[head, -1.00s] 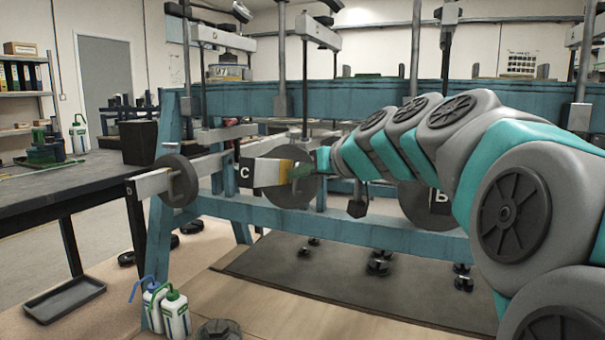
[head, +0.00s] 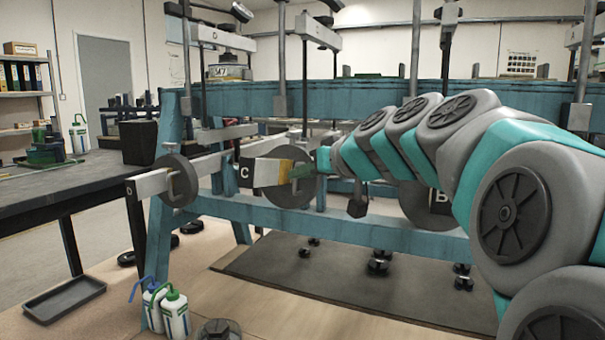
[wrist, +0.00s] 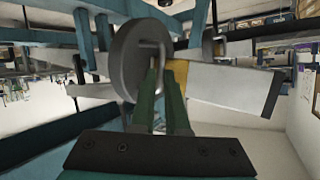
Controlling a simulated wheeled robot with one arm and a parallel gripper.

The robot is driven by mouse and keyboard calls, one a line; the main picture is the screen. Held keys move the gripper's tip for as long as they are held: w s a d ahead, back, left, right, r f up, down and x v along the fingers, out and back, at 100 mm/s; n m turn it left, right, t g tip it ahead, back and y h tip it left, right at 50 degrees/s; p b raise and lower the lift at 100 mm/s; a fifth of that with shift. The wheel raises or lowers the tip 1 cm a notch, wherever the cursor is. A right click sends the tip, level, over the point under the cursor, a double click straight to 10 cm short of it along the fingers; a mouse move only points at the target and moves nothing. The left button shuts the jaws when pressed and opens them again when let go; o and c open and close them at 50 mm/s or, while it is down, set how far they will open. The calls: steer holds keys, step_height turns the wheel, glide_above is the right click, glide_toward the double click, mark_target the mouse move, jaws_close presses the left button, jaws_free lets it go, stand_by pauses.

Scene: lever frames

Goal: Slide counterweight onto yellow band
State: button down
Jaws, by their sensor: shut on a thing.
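The counterweight is a grey disc (wrist: 128,62) around lever C; in the head view the disc (head: 288,199) shows below the beam. My gripper (wrist: 160,78) has its green fingers shut on a small upright part at the disc's face. It also shows in the head view (head: 298,172). The yellow band (wrist: 182,68) shows right beside the disc in the wrist view, towards the beam's free end. In the head view the band (head: 284,172) lies between the pale beam section and my fingers. Whether the disc overlaps the band is unclear.
Lever D (head: 152,183) with its own disc (head: 177,181) stands to the left. A lever marked B (head: 440,197) is partly behind my arm. The blue frame (head: 250,106) runs across the scene. Bottles (head: 174,312) stand on the floor in front.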

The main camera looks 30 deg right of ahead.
steer(key=shift+s+a+r, duration=0.3)
steer(key=shift+s+a, duration=0.45)
steer(key=shift+a, duration=0.2)
steer(key=shift+s+a+r, duration=0.25)
steer(key=shift+s+a, duration=0.45)
steer(key=shift+a, duration=0.2)
steer(key=c, duration=1.2)
jaws_free()
steer(key=b+v, duration=0.1)
steer(key=v, duration=0.6)
steer(key=shift+s, duration=0.4)
